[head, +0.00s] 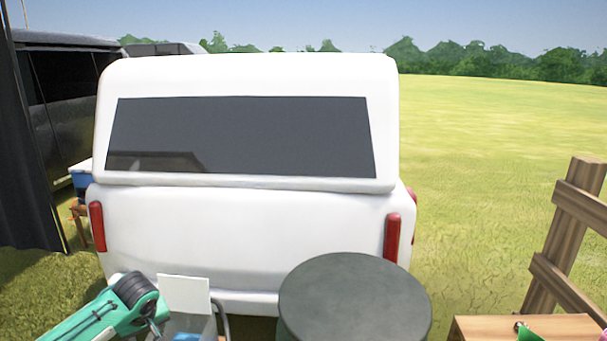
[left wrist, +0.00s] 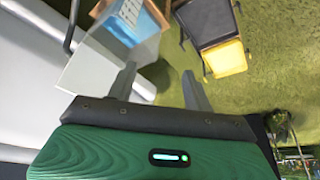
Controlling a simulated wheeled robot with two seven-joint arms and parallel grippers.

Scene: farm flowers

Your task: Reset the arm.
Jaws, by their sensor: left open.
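My left gripper (left wrist: 158,72) shows in the left wrist view with its two grey fingers spread apart. I see nothing held between them, only grass beyond. In the head view, a teal part of my left arm (head: 92,318) reaches in at the bottom left, low in front of the white vehicle; its fingers cannot be made out there. My right gripper is in neither view.
A white vehicle (head: 245,225) with red lights fills the middle of the head view. A pale panel (head: 185,294) stands close to my left arm. A wooden fence (head: 567,232) is at the right. A yellow-seated chair (left wrist: 226,58) shows in the left wrist view. Open grass lies right of the vehicle.

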